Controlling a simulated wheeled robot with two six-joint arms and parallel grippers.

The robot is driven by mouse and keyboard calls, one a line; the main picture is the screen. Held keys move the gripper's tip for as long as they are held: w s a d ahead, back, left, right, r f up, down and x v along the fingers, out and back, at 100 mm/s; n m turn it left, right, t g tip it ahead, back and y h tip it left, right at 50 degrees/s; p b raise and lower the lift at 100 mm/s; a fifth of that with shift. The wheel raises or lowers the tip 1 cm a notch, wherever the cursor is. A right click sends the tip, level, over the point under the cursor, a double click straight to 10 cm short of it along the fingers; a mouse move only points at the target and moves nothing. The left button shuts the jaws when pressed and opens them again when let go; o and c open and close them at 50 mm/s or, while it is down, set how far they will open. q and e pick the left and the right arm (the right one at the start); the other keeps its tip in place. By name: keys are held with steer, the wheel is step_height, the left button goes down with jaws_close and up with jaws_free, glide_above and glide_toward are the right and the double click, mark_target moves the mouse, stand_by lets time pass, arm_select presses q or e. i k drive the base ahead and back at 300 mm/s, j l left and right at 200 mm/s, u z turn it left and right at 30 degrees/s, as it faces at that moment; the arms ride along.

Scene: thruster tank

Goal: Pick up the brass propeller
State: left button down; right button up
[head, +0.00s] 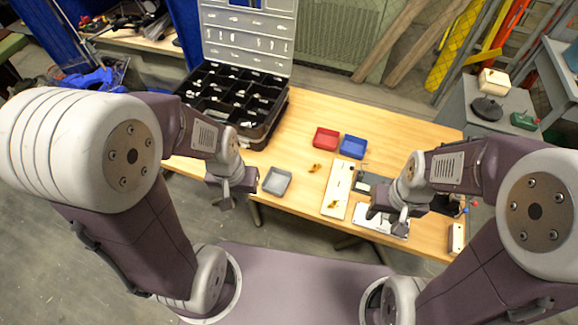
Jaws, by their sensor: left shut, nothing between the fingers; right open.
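A small brass-coloured piece (315,168), which looks like the brass propeller, lies on the wooden table (300,110) between the trays and the white board. A second small yellowish piece (333,205) sits on the white board; it is too small to tell what it is. My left gripper (227,204) is shut and empty near the table's front edge, left of the grey tray and well left of the brass piece. My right gripper (384,221) is open, above the white sheet at the front right, to the right of and nearer than the brass piece.
A grey tray (277,181), a red tray (326,138) and a blue tray (353,146) stand on the table. A black compartment case (235,105) with its lid up is at the back left. A white board (340,185) lies right of the brass piece.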

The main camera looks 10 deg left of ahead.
mark_target(315, 166)
steer(key=i+j+u, duration=0.2)
steer(key=u, duration=0.15)
steer(key=i+u, duration=0.35)
